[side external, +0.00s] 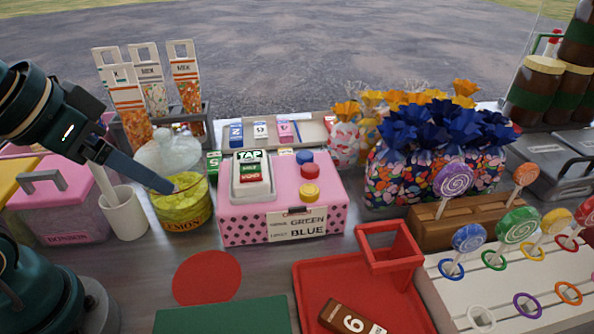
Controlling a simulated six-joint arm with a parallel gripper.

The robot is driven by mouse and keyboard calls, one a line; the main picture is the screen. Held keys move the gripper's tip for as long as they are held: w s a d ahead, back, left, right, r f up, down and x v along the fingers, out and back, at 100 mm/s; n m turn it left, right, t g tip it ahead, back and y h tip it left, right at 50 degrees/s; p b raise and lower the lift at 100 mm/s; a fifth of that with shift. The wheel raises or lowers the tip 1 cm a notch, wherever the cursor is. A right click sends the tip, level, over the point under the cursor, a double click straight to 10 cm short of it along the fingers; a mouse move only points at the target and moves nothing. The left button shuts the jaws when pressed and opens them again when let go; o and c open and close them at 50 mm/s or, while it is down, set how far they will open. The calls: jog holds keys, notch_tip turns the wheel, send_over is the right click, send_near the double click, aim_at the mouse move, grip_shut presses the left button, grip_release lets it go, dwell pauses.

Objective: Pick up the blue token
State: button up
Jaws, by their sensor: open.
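The blue token (305,157) is a small round disc on top of the pink box (232,232), at the back of a short row. A red token (310,171) and a yellow token (309,192) sit in front of it. My gripper (145,182) is open at the left, well apart from the blue token. One long grey finger reaches down to the right, its tip over or in front of the lemon jar. The other finger is hard to tell apart from a pale strip by the white cup. I see nothing held.
A lemon jar (181,216) and a white cup (123,222) stand left of the pink box. A card reader (252,178) sits on the box. Blue-topped sweet bags (430,180) stand at right. A red tray (312,290) lies in front; bare counter shows around a flat red disc (207,277).

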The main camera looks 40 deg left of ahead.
jog(key=w+r, duration=0.6)
jog(key=w, duration=0.1)
send_over(304, 155)
jog(key=s, duration=0.3)
notch_tip(304, 155, down, 6)
jog(key=shift+g, duration=0.9)
jog(key=x, duration=0.2)
jog(key=s+x, duration=0.1)
jog(key=x, duration=0.5)
jog(key=shift+s+d+f, duration=0.1)
jog(key=shift+f, duration=0.3)
jog(key=shift+w+f, duration=0.25)
jog(key=shift+f, duration=0.3)
grip_shut()
